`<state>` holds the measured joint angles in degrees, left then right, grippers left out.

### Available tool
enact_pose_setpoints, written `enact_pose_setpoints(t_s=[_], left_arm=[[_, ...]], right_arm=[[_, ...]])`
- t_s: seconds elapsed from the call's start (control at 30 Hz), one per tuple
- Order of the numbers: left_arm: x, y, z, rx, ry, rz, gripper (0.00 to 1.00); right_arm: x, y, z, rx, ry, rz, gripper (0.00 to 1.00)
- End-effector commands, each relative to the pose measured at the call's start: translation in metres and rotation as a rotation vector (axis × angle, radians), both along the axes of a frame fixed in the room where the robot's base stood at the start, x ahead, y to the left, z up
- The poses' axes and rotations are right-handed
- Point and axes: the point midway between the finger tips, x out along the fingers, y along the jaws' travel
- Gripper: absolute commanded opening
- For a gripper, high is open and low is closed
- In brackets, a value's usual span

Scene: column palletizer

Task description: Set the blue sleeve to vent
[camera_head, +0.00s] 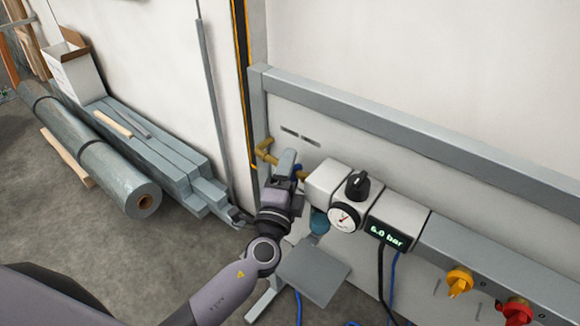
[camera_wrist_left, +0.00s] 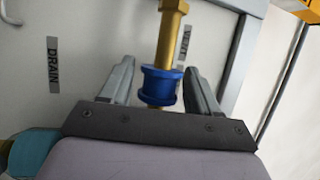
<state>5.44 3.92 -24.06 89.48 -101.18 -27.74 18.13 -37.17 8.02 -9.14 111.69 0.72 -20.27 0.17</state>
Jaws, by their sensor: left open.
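The blue sleeve (camera_wrist_left: 161,86) is a flanged collar on a brass pipe (camera_wrist_left: 171,32), seen in the left wrist view. It sits between the two grey fingers of my left gripper (camera_wrist_left: 160,84), with a gap on both sides. The gripper is open. A DRAIN label (camera_wrist_left: 54,65) is on the panel to the left and a VENT label (camera_wrist_left: 186,44) is to the right, partly behind the pipe. In the head view my left gripper (camera_head: 284,168) is at the brass pipe (camera_head: 265,150), and it hides the sleeve. My right gripper is not in view.
Right of the gripper are a white regulator block with a black knob (camera_head: 357,186), a gauge (camera_head: 344,218) and a 6.0 bar display (camera_head: 387,235). A teal bowl (camera_head: 319,222) hangs below. Yellow (camera_head: 459,281) and red (camera_head: 517,310) knobs are lower right.

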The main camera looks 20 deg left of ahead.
Motion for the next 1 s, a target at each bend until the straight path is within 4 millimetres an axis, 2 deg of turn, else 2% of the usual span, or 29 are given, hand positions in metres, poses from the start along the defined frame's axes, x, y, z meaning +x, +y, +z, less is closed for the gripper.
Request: enact_pose_setpoints(t_s=[0.27,0.33,0.47,0.5,0.6,0.8,1.0], left_arm=[[0.002,0.0,0.0,-0.001,0.0,0.0,0.61],[0.002,0.0,0.0,-0.001,0.0,0.0,0.45],[0.002,0.0,0.0,-0.001,0.0,0.0,0.02],[0.002,0.0,0.0,-0.001,0.0,0.0,0.0],[0.004,0.006,-0.001,0.002,-0.001,0.002,0.0],[0.015,0.036,-0.003,0.003,0.0,0.003,0.0],[0.017,0.043,0.0,0.0,0.0,0.002,0.0]], right_arm=[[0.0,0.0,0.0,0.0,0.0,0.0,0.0],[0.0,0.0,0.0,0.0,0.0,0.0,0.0],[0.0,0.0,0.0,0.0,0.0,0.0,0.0],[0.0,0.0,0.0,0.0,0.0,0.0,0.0],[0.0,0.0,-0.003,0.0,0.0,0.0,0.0],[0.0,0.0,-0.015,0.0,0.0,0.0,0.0],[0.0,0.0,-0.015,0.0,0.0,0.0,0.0]])
